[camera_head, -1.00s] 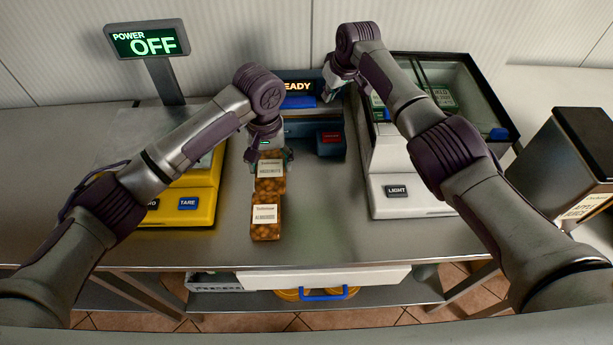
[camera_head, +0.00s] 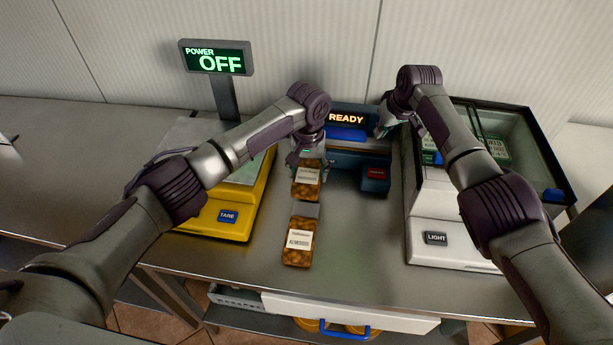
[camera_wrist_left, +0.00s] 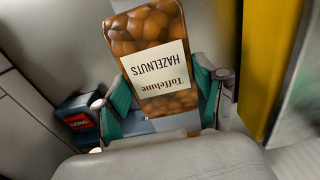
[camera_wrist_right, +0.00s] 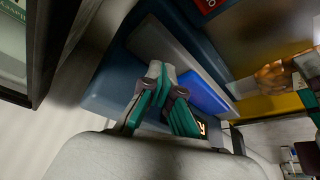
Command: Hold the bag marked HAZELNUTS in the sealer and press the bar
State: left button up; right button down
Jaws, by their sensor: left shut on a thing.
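The brown HAZELNUTS bag (camera_head: 307,182) has a white label and hangs in my left gripper (camera_head: 306,160), which is shut on it. The left wrist view shows the bag (camera_wrist_left: 152,50) between the green-padded fingers (camera_wrist_left: 163,105). The bag is in front of and left of the dark blue sealer (camera_head: 362,160), whose display (camera_head: 347,119) reads READY. The sealer's blue bar (camera_head: 346,134) also shows in the right wrist view (camera_wrist_right: 204,92). My right gripper (camera_head: 386,124) is at the sealer's right end, its fingertips (camera_wrist_right: 166,84) together and empty, close to the bar.
A yellow scale (camera_head: 216,218) with a POWER OFF display (camera_head: 216,60) is at left. A white machine with a LIGHT button (camera_head: 436,238) is at right. The sealer has a red-labelled button (camera_head: 376,173).

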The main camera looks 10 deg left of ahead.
aim_at(311, 161)
pick_arm(q)
jog(key=shift+w, duration=2.25)
jog(key=shift+f, duration=0.2)
pick_arm(e)
jog(key=shift+f, duration=0.2)
